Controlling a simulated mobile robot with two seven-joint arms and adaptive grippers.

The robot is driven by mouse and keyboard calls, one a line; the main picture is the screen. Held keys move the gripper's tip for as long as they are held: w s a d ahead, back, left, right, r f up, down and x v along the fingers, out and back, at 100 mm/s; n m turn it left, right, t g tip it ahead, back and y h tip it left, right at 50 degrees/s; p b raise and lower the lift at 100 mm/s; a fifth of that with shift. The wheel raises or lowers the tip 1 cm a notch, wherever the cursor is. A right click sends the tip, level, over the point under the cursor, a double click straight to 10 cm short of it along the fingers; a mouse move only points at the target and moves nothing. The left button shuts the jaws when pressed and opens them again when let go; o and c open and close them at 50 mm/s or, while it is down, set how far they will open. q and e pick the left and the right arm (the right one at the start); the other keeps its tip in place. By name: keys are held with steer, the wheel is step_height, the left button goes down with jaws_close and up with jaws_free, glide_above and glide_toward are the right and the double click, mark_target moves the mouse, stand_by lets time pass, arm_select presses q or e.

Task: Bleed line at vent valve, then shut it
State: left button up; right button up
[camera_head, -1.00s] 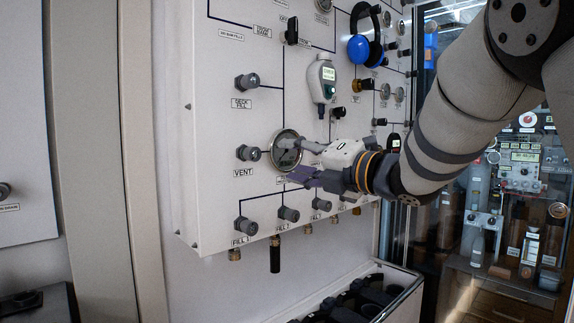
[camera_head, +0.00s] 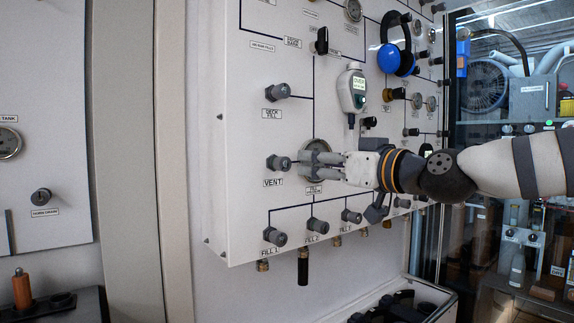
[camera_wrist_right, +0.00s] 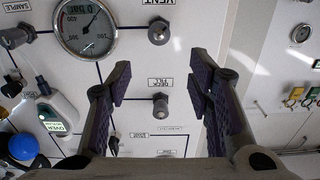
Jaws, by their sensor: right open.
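The vent valve (camera_head: 279,163) is a grey knob on the white panel, above its VENT label. It also shows in the right wrist view (camera_wrist_right: 158,32), upside down at the top and beyond the fingertips. My right gripper (camera_head: 303,165) is open, its fingers pointing left at the vent knob and covering part of the round gauge (camera_head: 316,148). In the wrist view its two fingers (camera_wrist_right: 160,75) are spread wide with nothing between them; I cannot tell the exact gap to the knob. The gauge (camera_wrist_right: 86,25) there seems to read 0 bar. My left gripper is out of view.
The deck fill valve (camera_head: 278,91) sits above the vent valve, and the fill 1 valve (camera_head: 274,236) below. A handheld meter (camera_head: 352,89) and blue ear defenders (camera_head: 396,57) hang to the right. A box (camera_head: 433,307) of dark items stands below the panel.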

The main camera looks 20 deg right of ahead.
mark_target(285, 163)
steer(key=b+x, duration=0.1)
steer(key=x, duration=0.3)
steer(key=b+x, duration=0.1)
steer(key=x, duration=0.2)
steer(key=f+b+x, duration=0.1)
steer(key=x, duration=0.3)
steer(key=shift+w+a, duration=0.1)
steer(key=shift+w, duration=0.25)
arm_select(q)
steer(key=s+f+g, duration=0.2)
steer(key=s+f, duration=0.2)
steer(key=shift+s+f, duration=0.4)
arm_select(e)
steer(key=shift+c, duration=0.6)
jaws_close()
